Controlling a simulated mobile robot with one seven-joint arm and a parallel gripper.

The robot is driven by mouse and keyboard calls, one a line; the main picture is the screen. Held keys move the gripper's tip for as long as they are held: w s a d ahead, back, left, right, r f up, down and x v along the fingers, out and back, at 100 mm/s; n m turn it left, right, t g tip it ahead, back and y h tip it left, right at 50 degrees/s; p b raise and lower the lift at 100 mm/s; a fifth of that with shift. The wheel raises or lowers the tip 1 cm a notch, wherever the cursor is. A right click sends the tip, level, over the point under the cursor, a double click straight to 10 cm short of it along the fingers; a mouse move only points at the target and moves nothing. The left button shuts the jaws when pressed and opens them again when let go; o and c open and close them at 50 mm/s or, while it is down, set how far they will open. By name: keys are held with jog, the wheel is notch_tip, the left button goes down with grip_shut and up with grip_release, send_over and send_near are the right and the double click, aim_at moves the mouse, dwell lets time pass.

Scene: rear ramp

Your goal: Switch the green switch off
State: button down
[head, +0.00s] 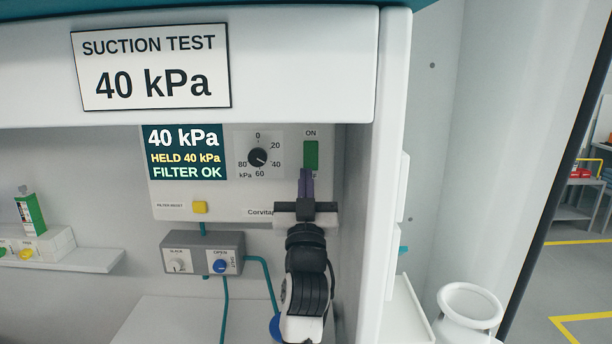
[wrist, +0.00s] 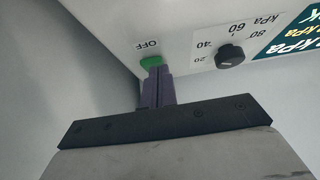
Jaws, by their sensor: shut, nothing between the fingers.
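The green switch (head: 311,153) is a tall rocker on the right of the white panel, with an ON label above it. In the wrist view, which is upside down, the green switch (wrist: 151,61) shows beside an OFF label (wrist: 147,43). My gripper (head: 306,172) is shut, with its purple fingers pointing at the switch's lower part and hiding its lower end in the head view. In the wrist view my gripper (wrist: 158,69) has its tips right at the switch; whether they touch is unclear. I cannot tell which way the rocker is tilted.
A black dial (head: 258,157) and a display (head: 184,152) reading "HELD 40 kPa, FILTER OK" are left of the switch. A yellow button (head: 200,207) and a grey valve box (head: 202,254) sit lower. A white side wall (head: 376,180) stands close right of my arm.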

jog(key=shift+f+b, duration=0.15)
jog(key=shift+b, duration=0.15)
jog(key=w+t+b, duration=0.1)
jog(key=b, duration=0.1)
jog(key=shift+b, duration=0.35)
jog(key=shift+f, duration=0.1)
